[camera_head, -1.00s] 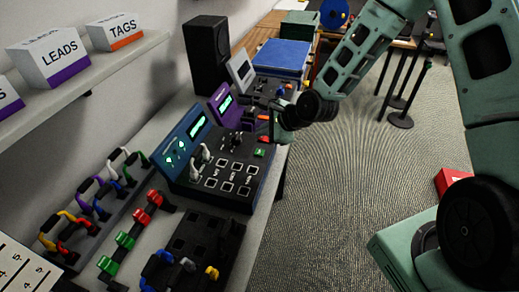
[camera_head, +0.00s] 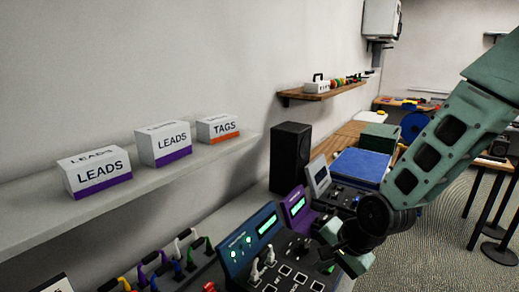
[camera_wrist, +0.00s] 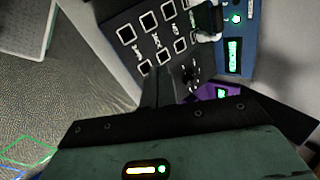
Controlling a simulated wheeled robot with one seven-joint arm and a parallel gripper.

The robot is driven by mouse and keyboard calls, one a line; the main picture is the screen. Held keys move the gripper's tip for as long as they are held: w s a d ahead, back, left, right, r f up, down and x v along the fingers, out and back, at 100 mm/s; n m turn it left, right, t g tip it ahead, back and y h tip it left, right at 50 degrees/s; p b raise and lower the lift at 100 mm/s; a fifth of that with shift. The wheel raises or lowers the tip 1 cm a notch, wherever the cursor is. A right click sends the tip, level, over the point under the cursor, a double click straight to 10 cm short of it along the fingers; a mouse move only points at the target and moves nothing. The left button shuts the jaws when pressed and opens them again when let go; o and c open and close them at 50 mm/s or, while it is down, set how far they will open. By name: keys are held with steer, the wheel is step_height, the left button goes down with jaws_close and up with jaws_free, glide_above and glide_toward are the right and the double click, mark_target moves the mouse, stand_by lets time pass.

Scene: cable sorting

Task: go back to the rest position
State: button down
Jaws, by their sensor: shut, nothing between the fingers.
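My gripper (camera_head: 338,252) hangs at the lower right of the head view, over the right end of the device panel. In the wrist view its dark fingers (camera_wrist: 158,88) are together with nothing between them. The panel (camera_head: 296,276) has rows of white-edged square sockets, which also show in the wrist view (camera_wrist: 150,38). A blue unit with green displays (camera_head: 252,241) stands behind the panel. The head view does not show the fingertips clearly, so I cannot tell the exact gap to the panel.
A shelf (camera_head: 60,222) holds two LEADS boxes (camera_head: 101,172) (camera_head: 163,145) and a TAGS box (camera_head: 217,128). A black speaker (camera_head: 290,158), a purple unit (camera_head: 298,208) and a blue-topped case (camera_head: 361,167) stand along the bench. Colored leads (camera_head: 160,262) sit at the lower left.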

steer(key=s+r+n+g+h+b, duration=0.1)
steer(key=s+r+n, duration=0.3)
steer(key=s+n, duration=0.4)
steer(key=s+r+n+g+h, duration=0.2)
steer(key=s+r+n, duration=0.2)
steer(key=s+n, duration=0.5)
steer(key=s, duration=0.6)
steer(key=shift+a+r+g+b, duration=0.25)
steer(key=shift+a+g+b, duration=0.15)
